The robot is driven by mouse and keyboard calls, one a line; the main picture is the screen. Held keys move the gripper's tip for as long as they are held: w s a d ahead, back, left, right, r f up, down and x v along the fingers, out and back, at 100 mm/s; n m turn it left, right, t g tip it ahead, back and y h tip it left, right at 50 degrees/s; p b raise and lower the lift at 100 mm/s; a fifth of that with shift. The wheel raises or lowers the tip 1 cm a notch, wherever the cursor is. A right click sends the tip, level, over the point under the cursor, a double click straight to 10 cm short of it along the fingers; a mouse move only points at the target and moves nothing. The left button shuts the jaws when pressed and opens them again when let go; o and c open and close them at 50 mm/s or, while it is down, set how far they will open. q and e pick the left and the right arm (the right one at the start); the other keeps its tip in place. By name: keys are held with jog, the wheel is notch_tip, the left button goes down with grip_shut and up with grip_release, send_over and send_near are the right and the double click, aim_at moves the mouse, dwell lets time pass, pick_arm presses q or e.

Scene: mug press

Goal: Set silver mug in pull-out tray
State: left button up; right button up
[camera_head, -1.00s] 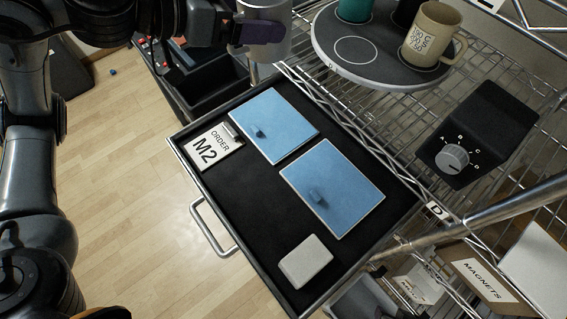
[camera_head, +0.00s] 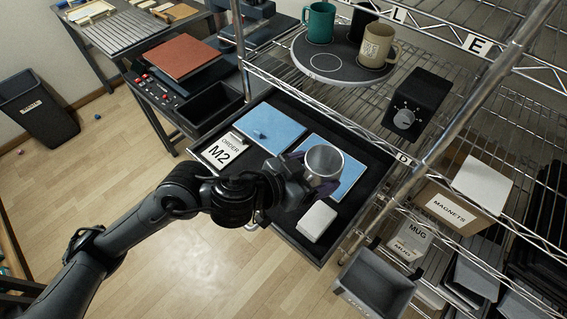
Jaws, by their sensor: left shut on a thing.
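The silver mug (camera_head: 324,166) is a shiny metal cup, seen from above with its open mouth up. My left gripper (camera_head: 297,178) is shut on it at its left side. The gripper holds the mug over the pull-out tray (camera_head: 377,159), above the right blue panel. I cannot tell whether the mug touches anything below. The black tray is pulled out and holds two blue panels (camera_head: 269,129), an order card marked M2 (camera_head: 222,152) and a white block (camera_head: 316,221). My arm hides part of the tray's front. My right gripper is not in view.
A round turntable (camera_head: 323,67) on the wire shelf carries a teal mug (camera_head: 319,23), a tan mug (camera_head: 376,46) and a dark mug. A black dial box (camera_head: 415,105) stands to the right. A shelf post (camera_head: 487,88) rises right of the tray.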

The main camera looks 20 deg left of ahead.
pick_arm(q)
jog(key=shift+a+f+b, duration=0.45)
jog(key=shift+a+f, duration=2.2)
jog(key=shift+a, duration=0.2)
jog(key=shift+a+f+b, duration=0.45)
jog(key=shift+a+f, duration=2.15)
jog(key=shift+a, duration=0.2)
jog(key=shift+f, duration=0.15)
jog(key=o, duration=1.2)
jog(key=shift+c, duration=0.2)
jog(key=shift+a, duration=0.1)
jog(key=p+v, duration=0.1)
jog(key=v, duration=1)
jog(key=shift+s+a+r, duration=0.15)
jog(key=shift+s+r, duration=0.1)
jog(key=shift+r, duration=0.1)
